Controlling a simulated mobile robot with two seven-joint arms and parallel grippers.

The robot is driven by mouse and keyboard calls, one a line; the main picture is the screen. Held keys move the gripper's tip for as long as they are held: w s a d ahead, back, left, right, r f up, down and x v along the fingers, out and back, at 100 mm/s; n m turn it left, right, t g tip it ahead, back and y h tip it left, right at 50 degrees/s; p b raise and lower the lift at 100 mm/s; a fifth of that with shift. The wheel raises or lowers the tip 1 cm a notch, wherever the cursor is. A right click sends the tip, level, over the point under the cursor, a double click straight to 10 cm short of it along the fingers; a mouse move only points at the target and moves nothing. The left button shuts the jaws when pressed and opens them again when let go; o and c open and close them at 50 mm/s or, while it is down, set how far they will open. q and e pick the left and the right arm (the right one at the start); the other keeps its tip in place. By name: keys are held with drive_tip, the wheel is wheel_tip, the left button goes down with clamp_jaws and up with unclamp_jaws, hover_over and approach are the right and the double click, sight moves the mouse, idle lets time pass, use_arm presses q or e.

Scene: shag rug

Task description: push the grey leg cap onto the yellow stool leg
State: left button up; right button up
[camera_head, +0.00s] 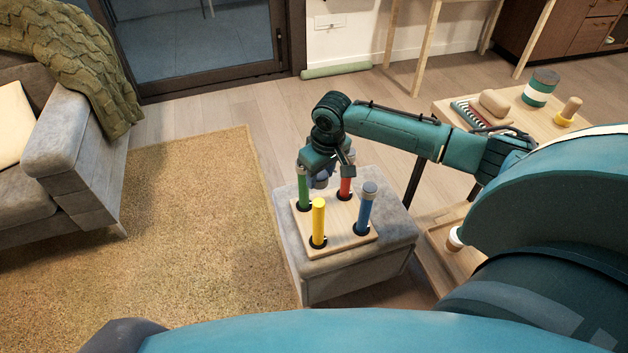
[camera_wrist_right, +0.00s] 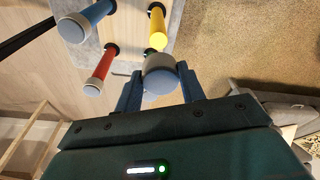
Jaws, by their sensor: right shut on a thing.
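The yellow stool leg (camera_head: 318,224) stands upright in the near left hole of the wooden stool board (camera_head: 345,243), its top bare. It also shows in the right wrist view (camera_wrist_right: 158,28). My right gripper (camera_head: 320,180) is behind and above it, close to the green leg (camera_head: 304,192). In the right wrist view this gripper (camera_wrist_right: 160,85) is shut on the grey leg cap (camera_wrist_right: 160,64), which shows a blue round face. The cap appears just short of the yellow leg's top there; the exact gap is hard to tell. My left gripper is out of view.
Capped blue (camera_head: 366,210) and red (camera_head: 345,187) legs stand on the board's right side. The board lies on a grey ottoman (camera_head: 340,285). A wooden table (camera_head: 452,108) with containers is at the right, a sofa (camera_head: 75,160) at the left. Rug between is clear.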

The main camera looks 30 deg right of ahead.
drive_tip(key=shift+f, duration=0.5)
drive_tip(key=shift+r, duration=0.1)
